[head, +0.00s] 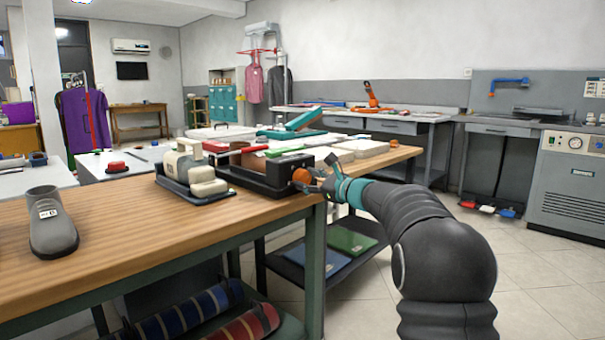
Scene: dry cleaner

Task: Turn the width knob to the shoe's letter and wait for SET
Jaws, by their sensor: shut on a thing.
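A grey shoe (52,240) stands at the left of the wooden table, with a small white label on its side; its letter is too small to read surely. A cream and grey device (190,168) with a shoe-like form sits in a dark tray. To its right is a black box-shaped unit (262,183). An orange knob (301,175) sits at the unit's right end. My gripper (308,184) reaches in from the right and is shut on the orange knob. The knob's markings and any SET display are not visible from here.
The wooden table (125,245) is bare between the shoe and the devices. White trays (362,147) lie behind the black unit. Below is a shelf with blue and green flat items (350,240). Rolled blue and red items lie under the table.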

